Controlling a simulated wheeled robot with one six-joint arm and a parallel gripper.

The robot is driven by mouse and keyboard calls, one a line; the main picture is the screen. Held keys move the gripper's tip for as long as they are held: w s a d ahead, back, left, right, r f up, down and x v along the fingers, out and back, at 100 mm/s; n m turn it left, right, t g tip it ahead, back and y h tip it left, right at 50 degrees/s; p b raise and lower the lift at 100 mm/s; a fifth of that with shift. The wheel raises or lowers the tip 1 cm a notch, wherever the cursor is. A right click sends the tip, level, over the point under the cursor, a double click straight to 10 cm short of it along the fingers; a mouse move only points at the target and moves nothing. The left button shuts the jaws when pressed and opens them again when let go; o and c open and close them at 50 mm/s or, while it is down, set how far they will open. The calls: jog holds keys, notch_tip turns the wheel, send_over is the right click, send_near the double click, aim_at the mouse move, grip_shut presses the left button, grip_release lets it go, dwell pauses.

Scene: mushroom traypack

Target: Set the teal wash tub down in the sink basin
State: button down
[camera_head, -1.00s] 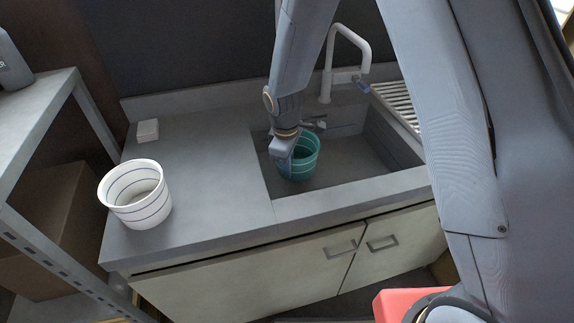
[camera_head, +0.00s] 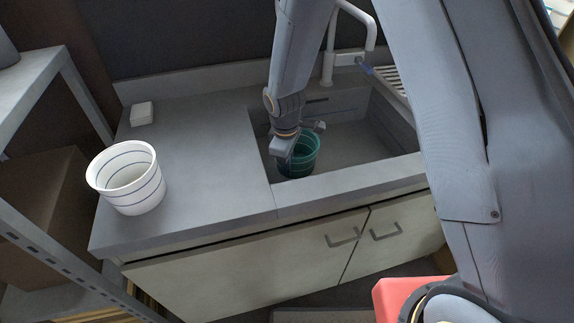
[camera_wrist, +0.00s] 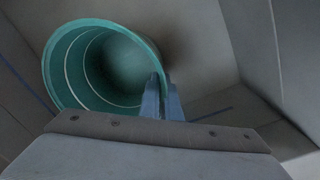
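The teal wash tub (camera_head: 304,160) is in the left part of the sink basin (camera_head: 352,141), below the counter rim. It looks nearly upright, and I cannot tell whether its base touches the basin floor. My gripper (camera_head: 284,157) is at the tub's left rim. In the wrist view the tub (camera_wrist: 66,73) is empty, with light rings inside. My gripper fingers (camera_wrist: 163,97) are close together with the tub's wall between them, one inside and one outside.
A white ringed tub (camera_head: 131,183) stands on the counter (camera_head: 208,150) left of the basin. A small white block (camera_head: 141,113) lies behind it. The faucet (camera_head: 329,58) rises behind the basin. The basin's right side is clear. A metal shelf (camera_head: 45,72) stands at left.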

jog(key=shift+f, duration=0.2)
jog(key=c, duration=1.9)
grip_release()
jog(key=shift+s+a+r+b, duration=0.1)
jog(key=shift+r+b, duration=0.1)
jog(key=shift+r, duration=1.1)
jog(key=shift+s+d+r+b, duration=0.15)
jog(key=shift+r+b, duration=0.1)
jog(key=shift+r, duration=1.05)
jog(key=shift+s+a+r+b, duration=0.1)
jog(key=shift+a+r+b, duration=0.1)
jog(key=shift+r, duration=1.1)
